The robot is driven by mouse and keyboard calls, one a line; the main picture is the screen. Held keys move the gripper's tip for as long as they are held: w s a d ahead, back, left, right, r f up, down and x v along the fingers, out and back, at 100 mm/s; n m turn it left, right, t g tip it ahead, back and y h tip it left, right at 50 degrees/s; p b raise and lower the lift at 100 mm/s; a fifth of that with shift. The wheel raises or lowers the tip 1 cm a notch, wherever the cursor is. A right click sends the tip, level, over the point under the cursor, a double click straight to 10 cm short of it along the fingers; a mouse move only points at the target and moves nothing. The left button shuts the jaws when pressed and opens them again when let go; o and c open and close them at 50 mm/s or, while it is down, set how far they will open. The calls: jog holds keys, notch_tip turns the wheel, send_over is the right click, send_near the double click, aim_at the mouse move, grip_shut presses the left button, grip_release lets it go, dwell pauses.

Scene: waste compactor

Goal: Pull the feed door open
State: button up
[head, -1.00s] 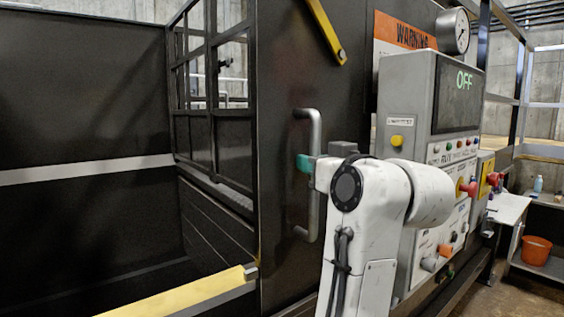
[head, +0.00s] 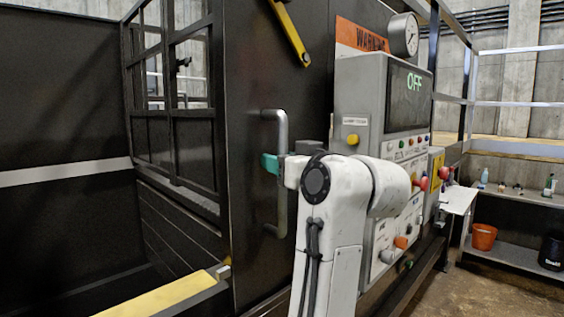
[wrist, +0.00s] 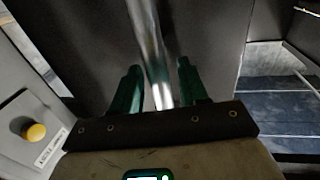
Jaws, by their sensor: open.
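The feed door (head: 250,90) looks like the tall dark panel that carries a vertical metal bar handle (head: 282,205). It appears closed, though I cannot tell for sure. My gripper (head: 270,163) is at the middle of the handle, with a green finger showing on its left side. In the wrist view the handle (wrist: 147,35) runs between the two green fingers of my gripper (wrist: 158,68). The fingers are open, with a gap on both sides of the bar. My arm hides part of the door's lower right.
A grey control panel (head: 350,95) reading OFF stands close right of my arm. A yellow-topped rail (head: 165,297) juts out at the lower left, before a barred dark frame (head: 190,130). A side table (head: 460,198) and orange bucket (head: 484,237) are farther right.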

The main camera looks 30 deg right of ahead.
jog(key=s+b, duration=0.2)
jog(key=s, duration=0.8)
jog(key=shift+s+d, duration=0.2)
jog(key=shift+s, duration=0.2)
jog(key=s+a+f+g, duration=0.15)
jog(key=f+g, duration=0.25)
jog(key=f, duration=1.4)
jog(key=s+d+f+g, duration=0.1)
jog(key=s+f+g, duration=0.3)
jog(key=f, duration=1.4)
jog(key=s+a+f+m+g, duration=0.1)
jog(key=s+f+g, duration=0.8)
jog(key=s+f, duration=1.4)
jog(key=shift+s+a+f+h, duration=0.4)
jog(key=shift+s+a, duration=0.15)
jog(key=shift+a, duration=0.15)
